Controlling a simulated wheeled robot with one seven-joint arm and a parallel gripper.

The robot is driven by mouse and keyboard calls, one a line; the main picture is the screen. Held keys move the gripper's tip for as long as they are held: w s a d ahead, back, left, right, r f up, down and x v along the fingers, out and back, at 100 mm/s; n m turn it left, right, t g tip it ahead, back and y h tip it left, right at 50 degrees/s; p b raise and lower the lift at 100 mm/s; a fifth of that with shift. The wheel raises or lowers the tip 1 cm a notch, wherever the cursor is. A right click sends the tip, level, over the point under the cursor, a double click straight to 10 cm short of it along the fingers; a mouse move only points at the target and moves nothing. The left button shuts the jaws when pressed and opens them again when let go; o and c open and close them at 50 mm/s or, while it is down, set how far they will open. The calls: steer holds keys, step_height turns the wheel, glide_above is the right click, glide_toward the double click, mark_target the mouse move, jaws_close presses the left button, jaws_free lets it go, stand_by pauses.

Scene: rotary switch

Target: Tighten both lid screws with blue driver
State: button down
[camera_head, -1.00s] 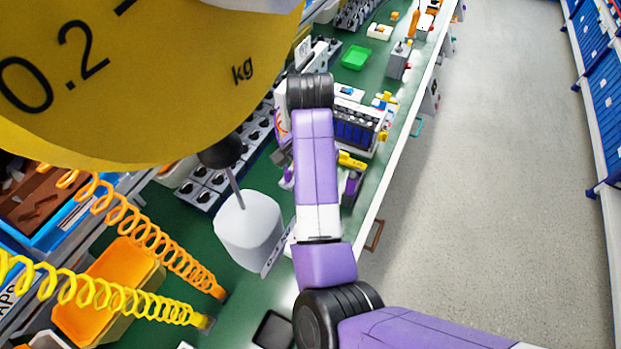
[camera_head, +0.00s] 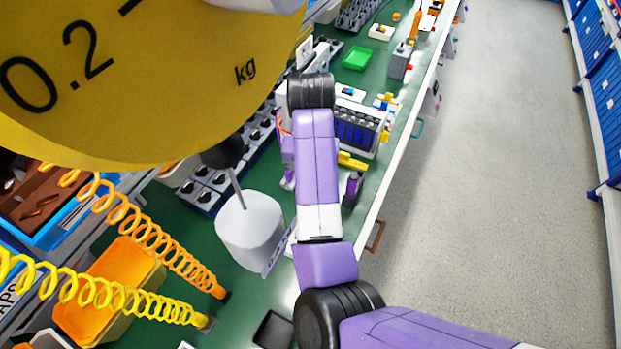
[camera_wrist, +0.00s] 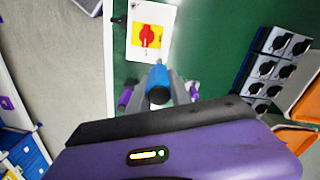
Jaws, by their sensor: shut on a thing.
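My gripper (camera_wrist: 160,88) is shut on the blue driver (camera_wrist: 158,76), whose round dark end faces the camera in the wrist view. The driver's tip is hidden. Beyond it lies a white switch box (camera_wrist: 163,15) with a red rotary knob (camera_wrist: 148,35) on a yellow plate. The driver overlaps the box's near edge in the picture; I cannot tell whether they touch. The lid screws are too small to make out. In the head view my purple arm covers most of the gripper and the driver.
The green bench (camera_head: 245,300) carries black-knobbed switch rows (camera_head: 205,190), a black battery-like unit (camera_head: 355,128) and a green tray (camera_head: 357,58). A yellow hanging scale (camera_head: 150,80) and coiled hoses (camera_head: 150,300) crowd the left. The floor aisle (camera_head: 500,150) at right is clear.

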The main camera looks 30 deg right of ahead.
steer(key=shift+f, duration=0.35)
steer(key=m, duration=0.8)
steer(key=shift+s+d, duration=0.1)
stand_by(0.7)
stand_by(0.6)
